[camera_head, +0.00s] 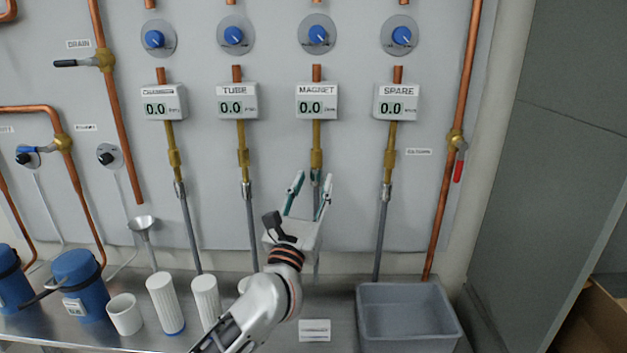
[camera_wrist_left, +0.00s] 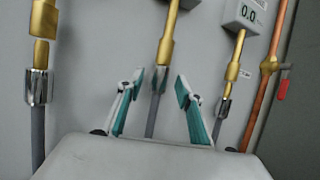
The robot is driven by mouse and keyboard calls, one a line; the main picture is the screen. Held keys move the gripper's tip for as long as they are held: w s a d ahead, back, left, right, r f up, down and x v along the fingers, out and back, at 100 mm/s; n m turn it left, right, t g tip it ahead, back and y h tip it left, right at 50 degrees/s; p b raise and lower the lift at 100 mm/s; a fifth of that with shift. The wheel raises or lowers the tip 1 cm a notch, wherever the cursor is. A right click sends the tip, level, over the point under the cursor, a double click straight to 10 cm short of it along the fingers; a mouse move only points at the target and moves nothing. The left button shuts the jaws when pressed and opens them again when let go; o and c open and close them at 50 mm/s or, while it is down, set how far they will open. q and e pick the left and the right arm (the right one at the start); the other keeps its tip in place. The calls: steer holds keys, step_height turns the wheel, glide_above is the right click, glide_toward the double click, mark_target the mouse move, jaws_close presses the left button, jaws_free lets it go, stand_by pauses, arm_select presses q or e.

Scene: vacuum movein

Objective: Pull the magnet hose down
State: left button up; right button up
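The magnet hose (camera_head: 316,262) is a grey tube hanging below the MAGNET meter (camera_head: 317,102). Its metal collar (camera_head: 315,178) meets a brass fitting (camera_head: 316,158) on the wall panel. My left gripper (camera_head: 312,184) is open in front of the hose, its teal-padded fingers pointing up to either side of the collar. In the left wrist view the magnet hose (camera_wrist_left: 153,115) and its collar (camera_wrist_left: 159,79) show between the spread fingertips (camera_wrist_left: 157,85); neither finger visibly touches it. The gripper's body hides part of the hose. My right gripper is not in view.
The tube hose (camera_head: 251,230) hangs to the left and the spare hose (camera_head: 380,240) to the right.

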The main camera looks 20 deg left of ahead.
mark_target(316, 193)
arm_select(q)
steer(key=shift+w+r, duration=0.15)
steer(key=shift+w, duration=0.3)
jaws_close()
steer(key=shift+f+b, duration=1.55)
steer(key=shift+f, duration=0.6)
steer(key=shift+c, duration=0.2)
jaws_free()
steer(key=shift+o, duration=0.2)
steer(key=shift+r, duration=0.1)
